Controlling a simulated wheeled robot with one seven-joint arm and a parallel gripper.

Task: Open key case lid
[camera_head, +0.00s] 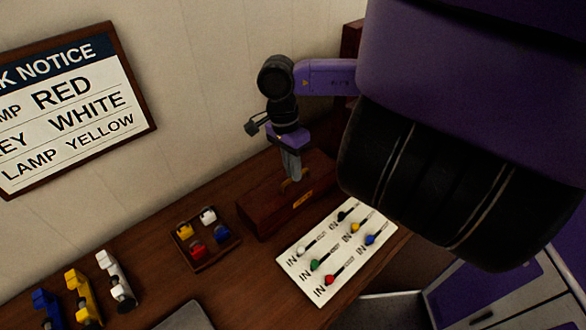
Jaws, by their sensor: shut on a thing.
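The key case, a dark wooden box (262,212) with a small brass plate on its front, stands on the desk against the wall. My gripper (293,176) points down at its top and is shut on a small brass piece there, which looks like the lid's handle. The fingers hide part of this piece. I cannot tell whether the lid is raised at all.
A white board (318,274) with several coloured levers lies in front of the case. A small tray (218,257) of coloured pieces is left of it. Blue, yellow (82,296) and white (117,281) blocks stand further left. A framed notice (70,110) hangs on the wall.

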